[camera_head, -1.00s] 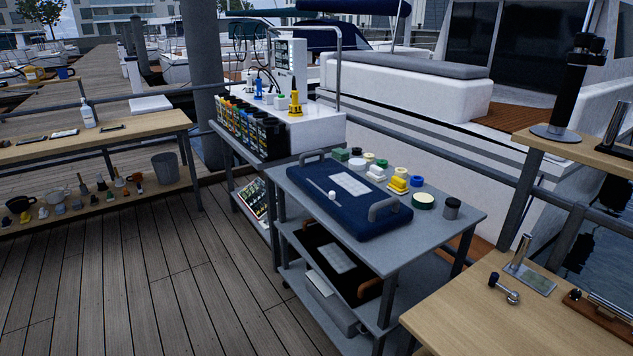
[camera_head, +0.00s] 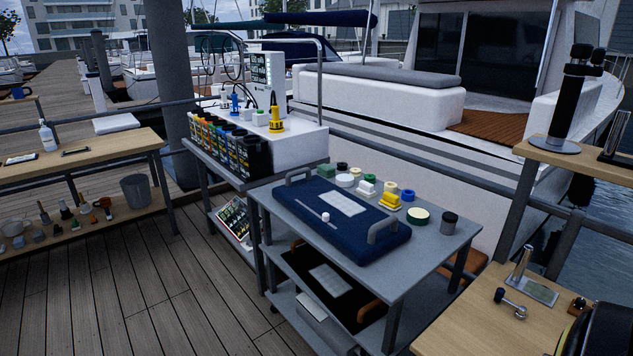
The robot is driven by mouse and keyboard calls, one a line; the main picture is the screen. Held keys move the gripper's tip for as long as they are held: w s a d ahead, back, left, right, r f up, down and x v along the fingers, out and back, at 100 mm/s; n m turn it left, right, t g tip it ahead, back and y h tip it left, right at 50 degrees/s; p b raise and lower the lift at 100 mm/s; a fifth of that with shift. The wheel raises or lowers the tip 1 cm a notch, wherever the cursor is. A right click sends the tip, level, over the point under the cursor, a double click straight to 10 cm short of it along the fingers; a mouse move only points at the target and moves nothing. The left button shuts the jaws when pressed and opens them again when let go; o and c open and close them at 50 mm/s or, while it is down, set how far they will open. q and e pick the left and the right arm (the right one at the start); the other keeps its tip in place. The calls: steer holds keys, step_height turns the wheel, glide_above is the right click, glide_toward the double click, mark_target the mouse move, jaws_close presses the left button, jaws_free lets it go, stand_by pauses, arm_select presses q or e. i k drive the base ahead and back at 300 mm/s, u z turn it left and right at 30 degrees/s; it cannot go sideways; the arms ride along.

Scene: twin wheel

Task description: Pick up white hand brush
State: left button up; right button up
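A small white block-shaped thing (camera_head: 366,189) that looks like the white hand brush lies on the top of the grey cart (camera_head: 437,246). It is just behind a similar yellow brush (camera_head: 390,201), among round pads and tins. Its bristles are too small to make out. Neither of my grippers is in view, and nothing touches the brush.
A dark blue case (camera_head: 345,238) with grey handles fills the cart's front. A dark tin (camera_head: 450,222) and a round green-rimmed pad (camera_head: 418,216) stand to the right. A wooden table (camera_head: 455,325) is at the lower right. Deck floor (camera_head: 180,300) is open at left.

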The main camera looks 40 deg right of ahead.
mark_target(365, 189)
steer(key=u, duration=0.05)
steer(key=i, duration=2)
steer(key=z, duration=1.45)
steer(key=i, duration=1.15)
steer(key=z, duration=1.1)
